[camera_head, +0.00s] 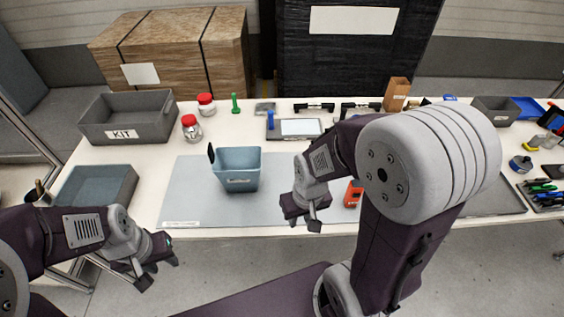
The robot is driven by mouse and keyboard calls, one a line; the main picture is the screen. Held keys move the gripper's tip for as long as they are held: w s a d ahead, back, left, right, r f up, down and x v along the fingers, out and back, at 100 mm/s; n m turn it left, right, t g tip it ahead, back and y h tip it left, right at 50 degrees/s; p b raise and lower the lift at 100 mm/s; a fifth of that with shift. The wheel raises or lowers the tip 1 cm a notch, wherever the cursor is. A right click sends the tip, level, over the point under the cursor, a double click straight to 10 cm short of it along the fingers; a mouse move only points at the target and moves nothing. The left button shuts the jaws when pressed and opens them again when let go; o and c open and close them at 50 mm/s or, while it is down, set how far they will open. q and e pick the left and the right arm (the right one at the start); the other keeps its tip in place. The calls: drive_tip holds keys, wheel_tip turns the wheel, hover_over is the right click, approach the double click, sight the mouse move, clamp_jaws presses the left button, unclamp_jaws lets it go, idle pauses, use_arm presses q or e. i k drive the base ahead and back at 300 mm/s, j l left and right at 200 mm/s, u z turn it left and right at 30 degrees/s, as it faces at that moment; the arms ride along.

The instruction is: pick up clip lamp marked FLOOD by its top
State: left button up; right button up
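No thing with a readable FLOOD marking shows, so I cannot tell which one is the clip lamp. A small orange-red thing (353,193) with a dark patch stands on the table just right of my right gripper, partly behind my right arm. My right gripper (303,222) hangs over the front of the grey mat (200,205), fingers apart and nothing seen between them. My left gripper (158,275) is in front of the table's edge at the left, fingers apart and empty.
A blue-grey bin (238,170) stands on the mat. A grey KIT box (127,118) and a shallow grey tray (97,188) are at the left. Red-lidded jars (191,128) stand behind. My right arm hides part of the table's right side. The mat between bin and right gripper is clear.

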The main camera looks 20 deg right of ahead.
sight(355, 186)
drive_tip(key=z, duration=1.6)
